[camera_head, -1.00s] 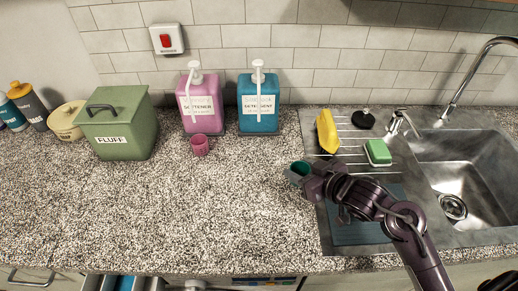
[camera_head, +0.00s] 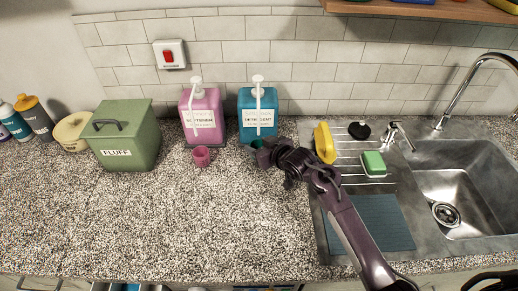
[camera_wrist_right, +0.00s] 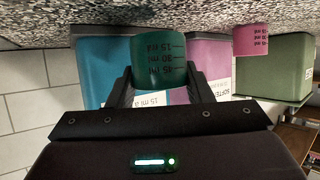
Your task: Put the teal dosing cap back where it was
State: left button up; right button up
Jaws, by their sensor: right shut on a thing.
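The teal dosing cap (camera_wrist_right: 158,62), with millilitre marks on its side, is between the fingers of my right gripper (camera_wrist_right: 158,88). The bottle also shows in the wrist view (camera_wrist_right: 90,65), behind the cap. I cannot tell whether the cap touches the counter or the bottle. My left gripper is not in view.
A pink softener bottle (camera_head: 203,118) with a pink cap (camera_head: 201,156) before it stands to the left. Further left is a green FLUFF box (camera_head: 125,150). The front counter is clear.

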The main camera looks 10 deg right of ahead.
jog(key=shift+f, duration=1.1)
jog(key=shift+f, duration=0.15)
jog(key=o, duration=0.9)
jog(key=shift+o, duration=0.2)
